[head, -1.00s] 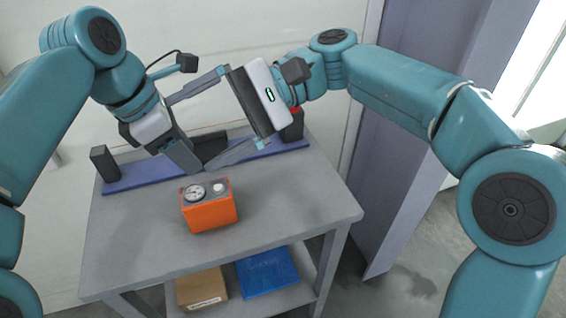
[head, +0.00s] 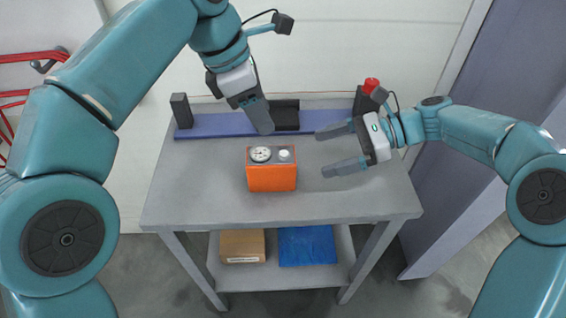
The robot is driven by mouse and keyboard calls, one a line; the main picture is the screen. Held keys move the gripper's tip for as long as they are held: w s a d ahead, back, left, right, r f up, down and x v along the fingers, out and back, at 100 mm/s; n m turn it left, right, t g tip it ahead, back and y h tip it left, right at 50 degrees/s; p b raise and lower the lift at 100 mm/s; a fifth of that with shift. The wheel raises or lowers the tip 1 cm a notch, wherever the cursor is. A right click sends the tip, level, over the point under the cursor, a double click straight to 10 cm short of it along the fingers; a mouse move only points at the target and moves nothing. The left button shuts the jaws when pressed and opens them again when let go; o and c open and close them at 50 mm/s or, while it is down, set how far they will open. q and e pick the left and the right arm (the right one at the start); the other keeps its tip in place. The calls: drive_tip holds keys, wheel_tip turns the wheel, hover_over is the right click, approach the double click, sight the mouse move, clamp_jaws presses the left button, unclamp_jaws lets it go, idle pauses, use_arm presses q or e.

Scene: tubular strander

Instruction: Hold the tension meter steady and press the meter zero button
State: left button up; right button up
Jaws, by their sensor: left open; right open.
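The tension meter is an orange box (head: 271,179) with a dark top panel, standing upright on the grey table. A round white dial (head: 261,154) and a pale round button (head: 284,154) sit on its top. My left gripper (head: 264,128) points down just behind the meter, above its top, apart from it as far as I can see; its fingers overlap from this angle. My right gripper (head: 327,152) is open and empty to the right of the meter, its two fingers pointing left towards it with a gap between.
A blue rail (head: 216,125) runs along the table's back, with a black block (head: 181,110) at its left end and a black holder (head: 286,115) in the middle. A red knob (head: 371,86) stands at back right. The lower shelf holds a cardboard box (head: 243,246) and a blue bin (head: 306,246). The grey tabletop (head: 205,195) is clear in front.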

sight(276, 168)
drive_tip(key=x, duration=1.2)
drive_tip(key=shift+a, duration=0.2)
drive_tip(key=c, duration=1)
use_arm(q)
drive_tip(key=shift+c, duration=0.6)
use_arm(e)
drive_tip(key=c, duration=0.3)
use_arm(q)
clamp_jaws()
use_arm(e)
drive_tip(key=shift+c, duration=0.2)
